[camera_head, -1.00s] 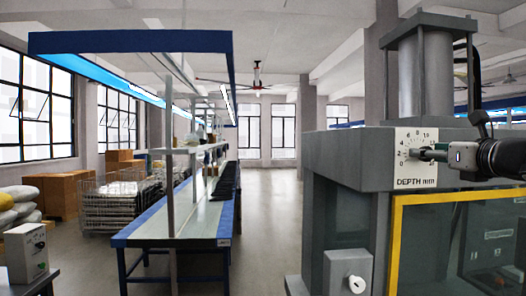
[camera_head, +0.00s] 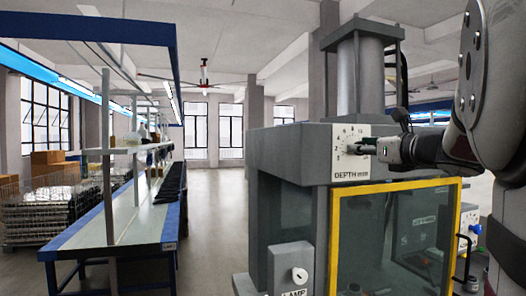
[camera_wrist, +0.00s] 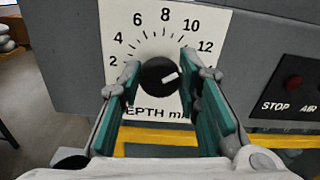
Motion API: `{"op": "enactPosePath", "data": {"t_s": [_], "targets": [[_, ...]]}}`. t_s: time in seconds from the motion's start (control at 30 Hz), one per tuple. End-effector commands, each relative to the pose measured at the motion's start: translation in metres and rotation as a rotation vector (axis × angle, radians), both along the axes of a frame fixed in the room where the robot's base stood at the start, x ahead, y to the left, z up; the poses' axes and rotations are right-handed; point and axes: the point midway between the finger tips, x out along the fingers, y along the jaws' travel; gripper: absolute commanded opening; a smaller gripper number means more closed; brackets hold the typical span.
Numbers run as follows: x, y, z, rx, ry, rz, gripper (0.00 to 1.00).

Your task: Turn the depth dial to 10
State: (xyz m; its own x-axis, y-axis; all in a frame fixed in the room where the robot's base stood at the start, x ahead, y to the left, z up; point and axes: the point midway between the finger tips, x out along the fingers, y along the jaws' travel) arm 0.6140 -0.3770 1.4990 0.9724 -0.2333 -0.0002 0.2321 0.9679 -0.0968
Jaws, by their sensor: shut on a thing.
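The depth dial (camera_wrist: 156,72) is a round black knob on a white scale plate (camera_wrist: 165,40) with numbers and "DEPTH mm". In the wrist view its white mark points right and slightly up, toward the scale just below 12. My gripper (camera_wrist: 159,68) has its two teal-padded fingers on the left and right of the knob, gripping it. The right finger hides part of the scale beyond 12. In the head view my gripper (camera_head: 364,149) reaches in from the right to the plate (camera_head: 345,160) and covers the dial.
The grey press (camera_head: 285,150) carries the plate above a yellow-framed guard window (camera_head: 390,190). A lower left box has a white knob (camera_head: 299,274). A long workbench (camera_head: 110,225) stands left, with open floor between.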

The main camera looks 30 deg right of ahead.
Motion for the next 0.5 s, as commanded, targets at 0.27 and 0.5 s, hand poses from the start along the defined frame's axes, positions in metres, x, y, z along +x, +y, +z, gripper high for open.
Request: {"op": "enactPosePath", "data": {"t_s": [0.27, 0.5], "targets": [[0.0026, 0.0009, -0.0030, -0.184, 0.043, -0.001, 0.03], [0.0020, 0.0012, -0.0026, -0.323, 0.076, -0.001, 0.03]]}}
